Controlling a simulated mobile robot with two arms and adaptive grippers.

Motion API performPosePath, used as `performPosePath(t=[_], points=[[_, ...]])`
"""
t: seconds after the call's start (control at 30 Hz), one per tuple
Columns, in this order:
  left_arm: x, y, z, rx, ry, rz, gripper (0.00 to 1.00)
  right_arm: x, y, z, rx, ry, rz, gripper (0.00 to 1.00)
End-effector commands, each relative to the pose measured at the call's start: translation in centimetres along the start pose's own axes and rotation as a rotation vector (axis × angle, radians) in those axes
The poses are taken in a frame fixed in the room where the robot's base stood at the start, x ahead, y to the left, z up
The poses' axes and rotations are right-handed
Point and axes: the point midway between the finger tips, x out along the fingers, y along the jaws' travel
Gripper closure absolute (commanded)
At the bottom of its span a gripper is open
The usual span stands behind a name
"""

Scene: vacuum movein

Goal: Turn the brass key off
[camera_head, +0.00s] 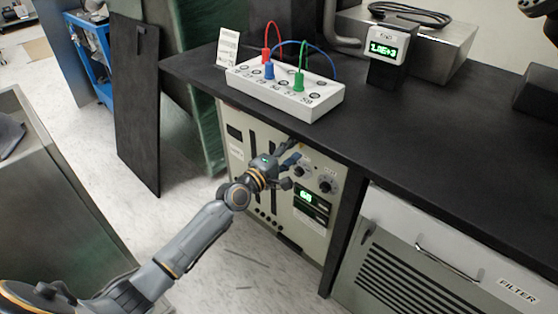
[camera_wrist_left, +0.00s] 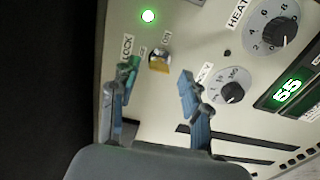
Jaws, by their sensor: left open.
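The brass key (camera_wrist_left: 159,62) sits in the cream instrument panel in the left wrist view, below a lit green lamp and beside small "ON" lettering. A "LOCK" label is left of it. My left gripper (camera_wrist_left: 158,84) is open, with one blue-tipped finger to each side of the key in that view. I cannot tell whether either finger touches it. In the head view my left gripper (camera_head: 291,164) is in front of the cream cabinet (camera_head: 238,152), under the black bench top. I cannot make out the key clearly there. My right gripper is not in view.
Knobs, one labelled HEAT (camera_wrist_left: 278,33), and a lit green display (camera_wrist_left: 290,92) are right of the key. The bench top (camera_head: 420,130) overhangs the cabinet and carries a white socket box (camera_head: 320,105) with coloured leads. A black board (camera_head: 135,110) leans at left.

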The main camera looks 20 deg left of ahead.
Motion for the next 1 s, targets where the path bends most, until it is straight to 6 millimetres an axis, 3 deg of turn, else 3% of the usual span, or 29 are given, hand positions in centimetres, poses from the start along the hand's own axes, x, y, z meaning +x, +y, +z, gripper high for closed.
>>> performPosePath(t=[0.2, 0.43, 0.6, 1.0], points=[[-4.9, -0.2, 0.0, 0.003, 0.000, -0.004, 0.53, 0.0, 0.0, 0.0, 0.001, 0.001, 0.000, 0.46], [-8.8, -0.1, 0.0, 0.001, 0.000, -0.003, 0.53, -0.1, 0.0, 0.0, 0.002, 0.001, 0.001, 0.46], [-9.9, 0.0, 0.0, 0.002, 0.000, -0.001, 0.53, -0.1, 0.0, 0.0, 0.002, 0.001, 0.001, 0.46], [-10.0, 0.0, 0.0, 0.001, 0.001, -0.001, 0.53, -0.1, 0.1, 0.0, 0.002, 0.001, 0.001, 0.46]])
